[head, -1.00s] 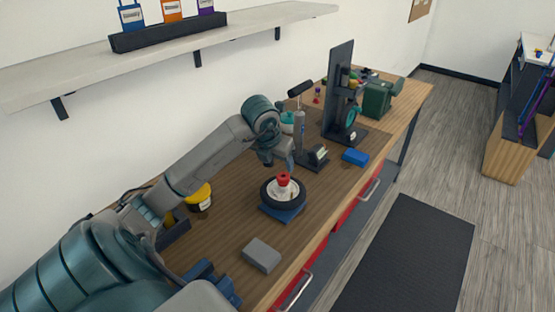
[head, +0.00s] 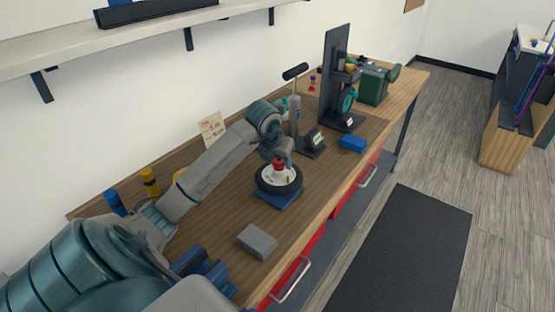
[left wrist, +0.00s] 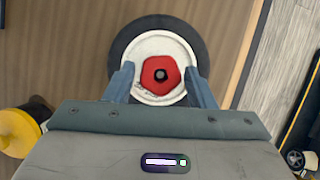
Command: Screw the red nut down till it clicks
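The red nut (head: 279,164) sits at the centre of a small wheel (head: 279,181) with a black tyre and white hub, which lies flat on a blue base (head: 280,199). My left gripper (head: 282,158) is right over the nut, pointing down. In the left wrist view, its two fingers (left wrist: 160,84) stand apart on either side of the nut (left wrist: 161,75), with a narrow gap on each side. A dark round end shows in the nut's middle. Whether the fingertips are level with the nut is hard to tell. My right gripper is not in view.
A grey block (head: 257,242) lies in front of the wheel on the wooden bench (head: 215,225). A blue block (head: 352,144), a black stand (head: 337,85) and a green machine (head: 375,87) are behind. Yellow (head: 149,182) and blue (head: 114,202) containers stand at the left.

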